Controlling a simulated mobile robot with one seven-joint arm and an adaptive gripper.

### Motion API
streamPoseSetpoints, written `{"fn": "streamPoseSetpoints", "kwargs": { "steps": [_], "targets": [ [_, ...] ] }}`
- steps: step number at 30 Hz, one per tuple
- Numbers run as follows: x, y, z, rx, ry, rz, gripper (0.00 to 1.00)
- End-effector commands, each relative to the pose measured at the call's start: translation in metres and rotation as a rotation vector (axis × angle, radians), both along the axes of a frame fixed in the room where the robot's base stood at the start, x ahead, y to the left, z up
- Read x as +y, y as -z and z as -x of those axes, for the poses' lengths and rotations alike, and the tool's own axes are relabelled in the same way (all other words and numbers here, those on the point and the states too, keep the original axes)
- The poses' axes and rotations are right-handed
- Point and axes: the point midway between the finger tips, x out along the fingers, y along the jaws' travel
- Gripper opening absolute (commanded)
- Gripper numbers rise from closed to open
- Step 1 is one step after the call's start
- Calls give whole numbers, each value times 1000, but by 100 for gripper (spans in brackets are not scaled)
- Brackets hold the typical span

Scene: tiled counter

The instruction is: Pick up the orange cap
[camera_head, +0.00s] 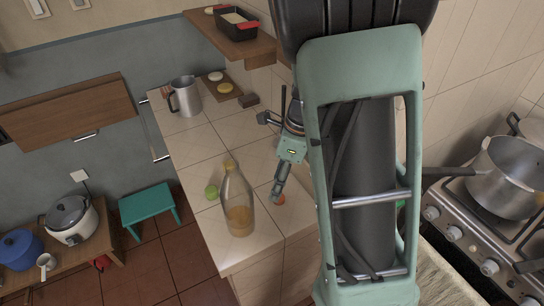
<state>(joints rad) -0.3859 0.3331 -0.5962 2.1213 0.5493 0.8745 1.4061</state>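A small round orange thing, which looks like the orange cap (280,200), lies on the tiled counter (205,145) near its right front part. My gripper (276,194) points down right beside it and covers part of it. I cannot tell whether the fingers touch it, or whether they are open or shut.
A glass bottle (237,205) with amber liquid stands just left of my gripper. A metal pitcher (186,97) and a wooden board (221,88) are at the back. A stove with a pot (505,178) is at right.

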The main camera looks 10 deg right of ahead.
Motion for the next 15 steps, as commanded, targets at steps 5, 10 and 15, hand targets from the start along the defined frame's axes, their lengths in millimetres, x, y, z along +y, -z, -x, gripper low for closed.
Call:
{"fn": "streamPoseSetpoints", "kwargs": {
  "steps": [5, 10, 15],
  "targets": [
    [-22, 21, -35, -54, 62, 87, 47],
    [-22, 43, -40, -61, 72, 101, 47],
    [-19, 69, -42, -61, 71, 99, 47]
  ]
}}
